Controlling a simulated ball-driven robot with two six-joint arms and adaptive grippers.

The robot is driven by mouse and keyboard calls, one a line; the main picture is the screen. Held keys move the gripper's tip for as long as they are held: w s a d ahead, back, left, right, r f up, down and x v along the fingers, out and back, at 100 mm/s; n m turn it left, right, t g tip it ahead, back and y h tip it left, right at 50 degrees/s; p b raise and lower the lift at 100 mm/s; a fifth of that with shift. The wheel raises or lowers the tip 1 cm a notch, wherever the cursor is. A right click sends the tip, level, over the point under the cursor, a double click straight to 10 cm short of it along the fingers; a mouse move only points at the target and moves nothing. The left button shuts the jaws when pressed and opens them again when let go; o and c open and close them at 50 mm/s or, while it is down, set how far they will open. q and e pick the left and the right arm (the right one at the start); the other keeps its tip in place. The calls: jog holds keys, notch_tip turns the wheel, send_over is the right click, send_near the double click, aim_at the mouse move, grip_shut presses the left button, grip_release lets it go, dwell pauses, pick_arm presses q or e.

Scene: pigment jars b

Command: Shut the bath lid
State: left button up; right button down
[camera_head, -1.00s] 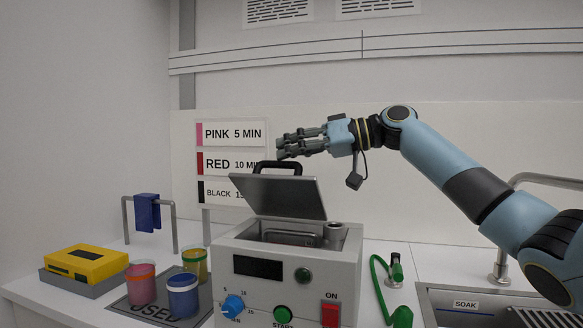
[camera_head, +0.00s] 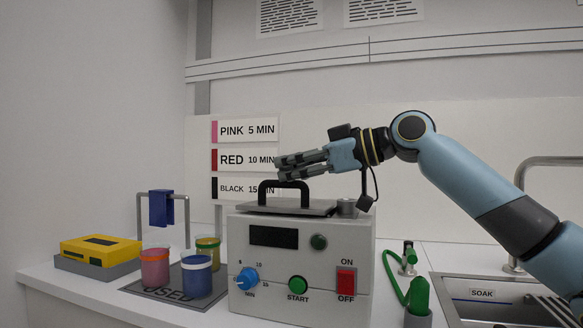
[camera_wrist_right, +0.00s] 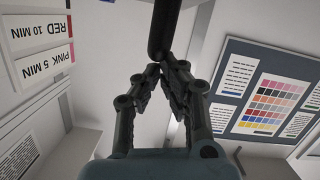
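The bath is a grey box (camera_head: 300,292) with a dial, a START button and an ON/OFF switch on its front. Its grey lid (camera_head: 318,208) lies flat, or nearly so, on top; a small gap cannot be ruled out. The lid's black handle (camera_head: 284,184) stands up. My right gripper (camera_head: 280,167) is at the top of the handle, fingers pointing left. In the right wrist view its fingertips (camera_wrist_right: 160,68) meet, with a black bar (camera_wrist_right: 163,28), likely the handle, just beyond them. Contact cannot be told for sure. My left gripper is out of view.
Pink, blue and yellow jars (camera_head: 197,278) stand on a dark mat (camera_head: 150,287) left of the bath. A green hose (camera_head: 389,271) and the sink (camera_head: 460,278) are right.

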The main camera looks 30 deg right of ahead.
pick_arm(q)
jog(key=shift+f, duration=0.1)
pick_arm(e)
jog(key=shift+f, duration=0.15)
jog(key=shift+r, duration=0.2)
pick_arm(q)
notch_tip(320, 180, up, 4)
jog(key=p, duration=0.4)
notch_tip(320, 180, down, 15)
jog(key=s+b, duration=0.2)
jog(key=b, duration=1.3)
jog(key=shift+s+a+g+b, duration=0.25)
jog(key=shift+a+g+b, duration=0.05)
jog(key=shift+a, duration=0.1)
pick_arm(e)
jog(key=s+d+r, duration=0.5)
jog(key=s, duration=0.3)
jog(key=shift+s+d+r, duration=0.15)
jog(key=shift+d+r, duration=0.05)
jog(key=shift+r, duration=0.15)
